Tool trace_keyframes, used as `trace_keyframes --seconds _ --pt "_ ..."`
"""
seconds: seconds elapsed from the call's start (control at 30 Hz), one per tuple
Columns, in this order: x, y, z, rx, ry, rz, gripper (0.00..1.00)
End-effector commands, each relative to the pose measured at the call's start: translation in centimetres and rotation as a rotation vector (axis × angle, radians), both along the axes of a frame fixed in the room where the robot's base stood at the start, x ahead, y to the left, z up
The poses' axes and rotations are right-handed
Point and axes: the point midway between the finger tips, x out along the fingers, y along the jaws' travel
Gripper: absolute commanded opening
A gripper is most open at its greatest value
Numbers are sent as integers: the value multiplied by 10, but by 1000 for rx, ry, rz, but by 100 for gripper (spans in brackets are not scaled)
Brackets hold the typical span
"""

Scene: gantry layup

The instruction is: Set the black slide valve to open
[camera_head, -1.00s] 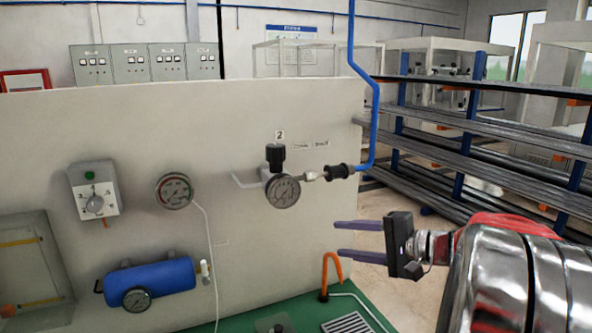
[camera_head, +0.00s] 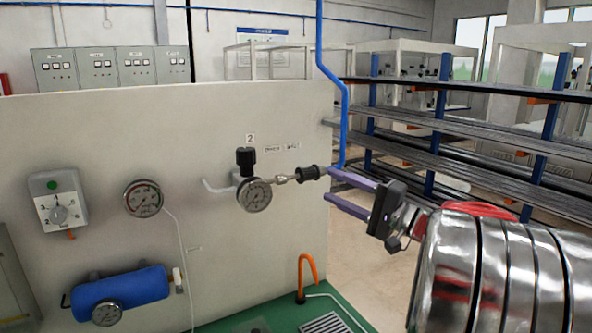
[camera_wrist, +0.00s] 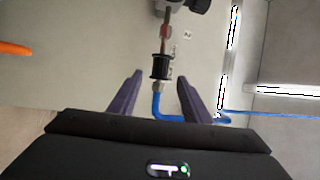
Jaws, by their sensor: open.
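The black slide valve (camera_head: 310,173) is a short ribbed black sleeve on the line between the metal fitting by the gauge and the blue pipe. In the wrist view the black sleeve (camera_wrist: 161,67) stands just beyond my fingertips, near the middle of the gap. My gripper (camera_head: 328,183) has two purple fingers and is open and empty. In the head view its upper fingertip shows close to the sleeve's right end; I cannot tell whether they touch. In the wrist view the fingers (camera_wrist: 160,78) lie on either side of the line.
A round gauge (camera_head: 254,195) and black knob (camera_head: 246,157) sit left of the sleeve on the pale panel (camera_head: 200,120). The blue pipe (camera_head: 345,120) rises behind my fingers. An orange hose (camera_head: 308,268) stands below. Pipe racks (camera_head: 450,140) stand to the right.

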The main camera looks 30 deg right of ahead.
Motion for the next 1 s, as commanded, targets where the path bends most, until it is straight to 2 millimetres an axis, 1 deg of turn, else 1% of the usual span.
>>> trace_keyframes --seconds 0.7,0.83,1.0 --pt "98 36 17 0 0 3 44" --pt "111 40 19 -1 0 3 44" --pt "119 43 20 1 0 1 44"
